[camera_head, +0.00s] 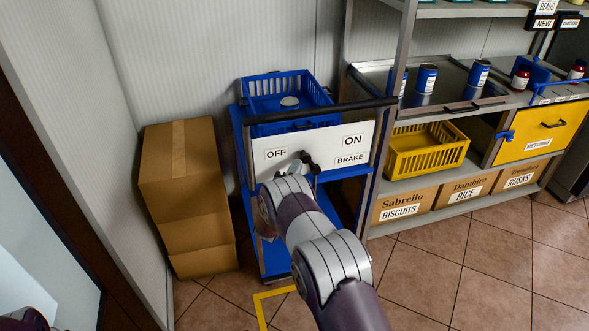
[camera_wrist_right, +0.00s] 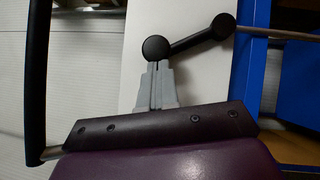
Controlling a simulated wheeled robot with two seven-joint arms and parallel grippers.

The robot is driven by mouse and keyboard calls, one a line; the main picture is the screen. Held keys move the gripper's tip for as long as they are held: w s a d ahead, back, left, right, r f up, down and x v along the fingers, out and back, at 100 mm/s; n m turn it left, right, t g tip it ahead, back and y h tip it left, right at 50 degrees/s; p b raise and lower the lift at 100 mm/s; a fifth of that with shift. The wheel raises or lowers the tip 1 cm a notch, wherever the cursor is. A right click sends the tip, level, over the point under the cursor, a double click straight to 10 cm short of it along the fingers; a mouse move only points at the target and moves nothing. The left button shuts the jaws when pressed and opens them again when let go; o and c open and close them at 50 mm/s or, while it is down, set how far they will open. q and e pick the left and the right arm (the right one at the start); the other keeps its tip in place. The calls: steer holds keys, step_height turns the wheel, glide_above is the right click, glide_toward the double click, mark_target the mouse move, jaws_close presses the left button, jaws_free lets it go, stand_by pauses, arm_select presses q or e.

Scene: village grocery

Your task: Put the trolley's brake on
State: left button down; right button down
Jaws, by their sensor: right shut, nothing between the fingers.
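The trolley (camera_head: 268,232) is blue with a white front panel (camera_head: 330,142) labelled OFF on the left, ON at upper right and BRAKE below ON. A short black brake lever (camera_head: 307,158) sits between the labels, its knob up and slightly left of its lower end. It also shows in the right wrist view (camera_wrist_right: 190,41). My right gripper (camera_wrist_right: 157,68) is shut and empty, its fingertips right at the round knob; whether they touch it I cannot tell. In the head view my right forearm hides most of this gripper and the panel's lower edge.
A black push handle (camera_head: 320,111) runs above the panel, and a blue crate (camera_head: 262,88) sits on top. Stacked cardboard boxes (camera_head: 183,195) stand to the left. A shelf with a yellow crate (camera_head: 428,150) and labelled boxes is close on the right. Tiled floor in front is clear.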

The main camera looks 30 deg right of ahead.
steer(key=shift+s+d+r+m+g+y+p, duration=0.1)
steer(key=shift+d+r+m+g+y+p, duration=0.15)
steer(key=shift+d+r+m+p, duration=0.25)
steer(key=shift+s+d+r+m+g+y+p, duration=0.15)
steer(key=shift+d+r+m+g+p, duration=0.1)
steer(key=shift+r+m+p, duration=0.25)
steer(key=s+d+r+m+g+y+p, duration=0.1)
steer(key=d+m+y+p, duration=0.3)
steer(key=d, duration=0.5)
steer(key=shift+s+r+m+g+y+p, duration=0.35)
steer(key=shift+s+m+g+y, duration=0.2)
steer(key=shift+m, duration=0.45)
